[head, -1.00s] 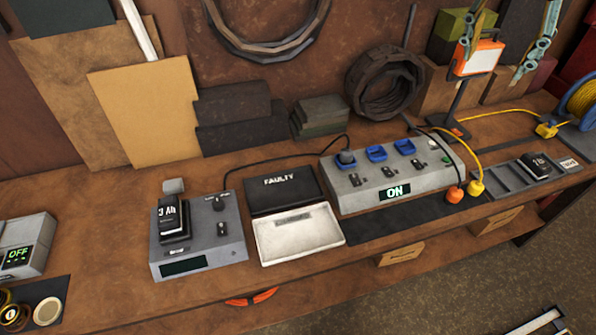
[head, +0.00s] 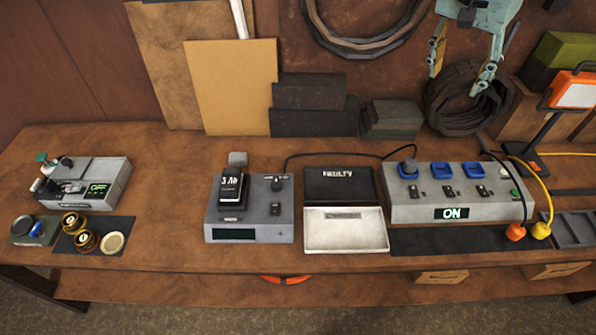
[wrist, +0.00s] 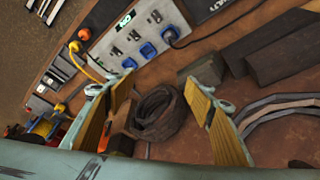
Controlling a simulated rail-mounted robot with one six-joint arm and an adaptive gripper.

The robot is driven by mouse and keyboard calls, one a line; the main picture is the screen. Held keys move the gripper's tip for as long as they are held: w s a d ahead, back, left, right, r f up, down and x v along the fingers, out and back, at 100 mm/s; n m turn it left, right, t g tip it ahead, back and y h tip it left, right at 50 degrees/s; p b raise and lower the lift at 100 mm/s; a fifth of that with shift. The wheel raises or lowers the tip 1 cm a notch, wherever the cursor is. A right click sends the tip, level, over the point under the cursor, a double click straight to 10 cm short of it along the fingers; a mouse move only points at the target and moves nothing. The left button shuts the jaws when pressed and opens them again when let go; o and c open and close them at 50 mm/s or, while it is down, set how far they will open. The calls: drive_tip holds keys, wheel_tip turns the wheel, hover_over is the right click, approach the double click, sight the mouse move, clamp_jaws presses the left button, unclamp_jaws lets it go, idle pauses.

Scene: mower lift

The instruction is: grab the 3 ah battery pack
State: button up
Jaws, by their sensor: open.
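The 3 Ah battery pack (head: 231,187) is black with white "3 Ah" lettering. It sits on the left part of a grey tester box (head: 265,232) with a dark display, near the middle of the bench. My gripper (head: 460,78) is open and empty, in the air at the upper right of the head view, in front of a black hose coil. It is well to the right of the battery and apart from it. In the wrist view my gripper (wrist: 161,84) shows its two spread fingers with the coil between them. The battery is not visible there.
A smaller box (head: 95,185) reading OFF stands at left. A work lamp (head: 570,92) stands at right. Bench space left of the tester is clear.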

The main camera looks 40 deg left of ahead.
drive_tip(key=s+a+f+n, duration=0.1)
drive_tip(key=s+a+f, duration=0.2)
drive_tip(key=a, duration=0.3)
drive_tip(key=s+a+f+n, duration=0.1)
drive_tip(key=s+a+f, duration=0.2)
drive_tip(key=a, duration=0.4)
drive_tip(key=n+g+y+p, duration=0.1)
drive_tip(key=n+g+p, duration=0.15)
drive_tip(key=n, duration=0.45)
hover_over(230, 180)
drive_tip(key=s+d+b, duration=0.1)
drive_tip(key=s, duration=0.1)
wheel_tip(230, 180, down, 17)
drive_tip(key=shift+d+r+g, duration=0.1)
drive_tip(key=shift+r+g, duration=0.05)
drive_tip(key=shift+g, duration=0.1)
drive_tip(key=shift+w+a+f, duration=0.15)
drive_tip(key=shift+w+f, duration=0.1)
drive_tip(key=shift+f, duration=1.25)
drive_tip(key=shift+w+a+f, duration=0.1)
drive_tip(key=shift+w+f, duration=0.1)
drive_tip(key=shift+f, duration=1.25)
drive_tip(key=shift+w+a+f, duration=0.15)
drive_tip(key=shift+w+f, duration=0.1)
drive_tip(key=shift+f, duration=1.25)
drive_tip(key=shift+f, duration=0.1)
